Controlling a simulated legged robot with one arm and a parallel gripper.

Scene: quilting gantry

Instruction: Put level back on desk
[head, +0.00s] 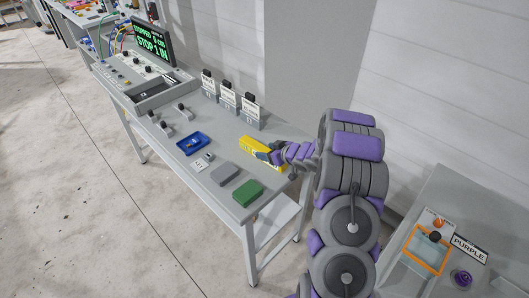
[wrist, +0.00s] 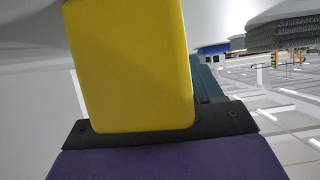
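The level is a yellow bar (head: 258,151) at the right end of the grey desk (head: 222,138) in the head view. My gripper (head: 272,157) reaches in from the right and is at the level, with its fingers around the bar. In the wrist view the yellow level (wrist: 130,65) fills the upper middle, close against the dark edge of my gripper (wrist: 160,138). The gripper looks shut on it. I cannot tell whether the level touches the desk top or hangs just above it. Part of the bar is hidden behind the fingers.
On the desk are a blue tray (head: 193,144), a grey block (head: 224,174), a green block (head: 247,192) and labelled stands (head: 228,97) along the back. A screen (head: 153,44) stands farther left. Another table with a PURPLE sign (head: 468,249) is at lower right.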

